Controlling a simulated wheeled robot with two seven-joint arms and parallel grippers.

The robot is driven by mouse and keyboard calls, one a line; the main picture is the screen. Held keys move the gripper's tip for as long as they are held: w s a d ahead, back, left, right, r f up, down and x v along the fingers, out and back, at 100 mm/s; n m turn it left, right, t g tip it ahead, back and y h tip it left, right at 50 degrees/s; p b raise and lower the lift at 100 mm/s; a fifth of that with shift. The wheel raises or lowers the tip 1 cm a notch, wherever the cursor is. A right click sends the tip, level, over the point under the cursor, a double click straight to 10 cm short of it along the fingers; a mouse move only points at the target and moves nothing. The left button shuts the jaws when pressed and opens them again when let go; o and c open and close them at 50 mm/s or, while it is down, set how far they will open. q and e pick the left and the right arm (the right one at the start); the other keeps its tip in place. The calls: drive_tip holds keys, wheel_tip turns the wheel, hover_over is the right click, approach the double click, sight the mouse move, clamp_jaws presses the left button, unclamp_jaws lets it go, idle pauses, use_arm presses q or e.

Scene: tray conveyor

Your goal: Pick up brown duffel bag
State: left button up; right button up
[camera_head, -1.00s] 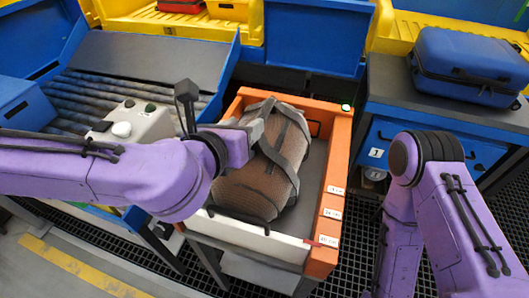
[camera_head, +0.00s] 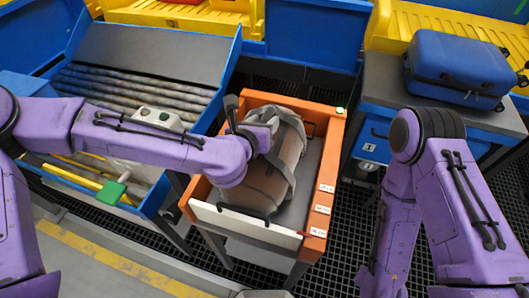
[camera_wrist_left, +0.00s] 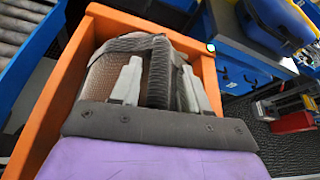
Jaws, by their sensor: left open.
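The brown duffel bag (camera_head: 266,190) lies in an orange-walled bin (camera_head: 323,190), with grey straps over its top. My left gripper (camera_head: 262,130) is above the upper part of the bag in the head view. In the left wrist view the two fingers (camera_wrist_left: 160,82) are apart, one on each side of a dark ribbed strap or handle (camera_wrist_left: 155,75) of the bag (camera_wrist_left: 98,80). Whether the fingers touch the strap I cannot tell. My right arm stands at the right, and its gripper is out of view.
A blue suitcase (camera_head: 461,66) rests on a grey-topped blue stand (camera_head: 384,80) at the right. The bin's orange walls and white front panel (camera_head: 240,224) surround the bag.

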use_arm(q)
clamp_jaws()
drive_tip(key=shift+r, duration=0.1)
idle(1.2)
drive_tip(key=shift+w+r, duration=0.1)
drive_tip(key=shift+r, duration=0.05)
